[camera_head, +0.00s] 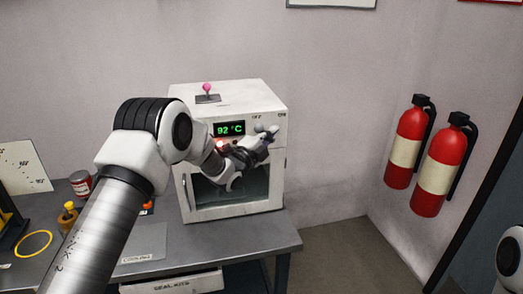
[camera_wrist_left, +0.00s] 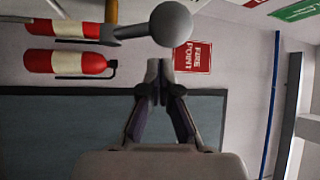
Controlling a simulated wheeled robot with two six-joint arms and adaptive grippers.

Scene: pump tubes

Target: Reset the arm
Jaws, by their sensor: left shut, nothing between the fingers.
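My left arm reaches in from the left in the head view. My left gripper (camera_head: 268,134) is in front of the upper right of a white oven (camera_head: 235,209), near its knobs, and hides part of the front. I cannot tell whether it touches the oven. In the left wrist view my left gripper (camera_wrist_left: 160,72) has its fingers together, with nothing between them. My right gripper is not in view; only a piece of an arm shows at the lower right edge of the head view.
The oven stands on a grey table (camera_head: 262,232), its display (camera_head: 230,129) reading 92 °C and a pink-knobbed lever (camera_head: 207,89) on top. Two red fire extinguishers (camera_head: 405,148) (camera_head: 441,167) hang on the right wall. A yellow ring (camera_head: 34,244) lies at left. Floor right of the table is clear.

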